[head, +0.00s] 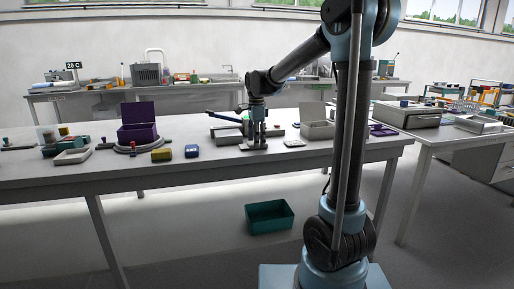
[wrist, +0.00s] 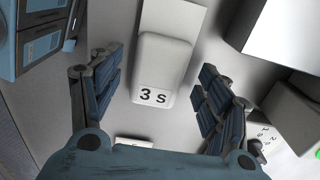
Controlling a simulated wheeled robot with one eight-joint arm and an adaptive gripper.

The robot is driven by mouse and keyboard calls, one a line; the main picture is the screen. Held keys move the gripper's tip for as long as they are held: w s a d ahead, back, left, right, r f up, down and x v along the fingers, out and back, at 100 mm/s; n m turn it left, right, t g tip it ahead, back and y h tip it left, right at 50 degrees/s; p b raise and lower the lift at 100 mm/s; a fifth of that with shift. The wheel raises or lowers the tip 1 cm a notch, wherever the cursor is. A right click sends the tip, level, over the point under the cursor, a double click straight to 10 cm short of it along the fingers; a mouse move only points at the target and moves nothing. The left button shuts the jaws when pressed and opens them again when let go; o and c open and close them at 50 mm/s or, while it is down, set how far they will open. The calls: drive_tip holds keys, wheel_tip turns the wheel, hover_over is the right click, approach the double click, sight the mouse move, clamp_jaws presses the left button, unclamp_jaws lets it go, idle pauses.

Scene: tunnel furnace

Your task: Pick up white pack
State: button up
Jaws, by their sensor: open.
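A white pack (wrist: 163,62) with rounded edges and the dark marking "3 s" lies in the upper middle of the wrist view, on or against a pale flat piece (wrist: 172,14). My gripper (wrist: 160,84) is open, with one dark ribbed finger on each side of the pack and visible gaps on both sides. I cannot tell the height between the fingertips and the pack. In the head view my gripper (head: 254,138) points down over the middle of the long table; the pack is not clearly distinguishable there.
The table (head: 200,175) also bears a purple open box (head: 138,133), a yellow block (head: 161,155) and a blue block (head: 192,151) to the left. A pale open box (head: 318,130) stands right of my gripper. A teal bin (head: 269,217) is on the floor below.

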drive_tip(key=shift+f, duration=0.3)
drive_tip(key=shift+c, duration=0.6)
drive_tip(key=c, duration=1.1)
drive_tip(key=shift+o, duration=0.2)
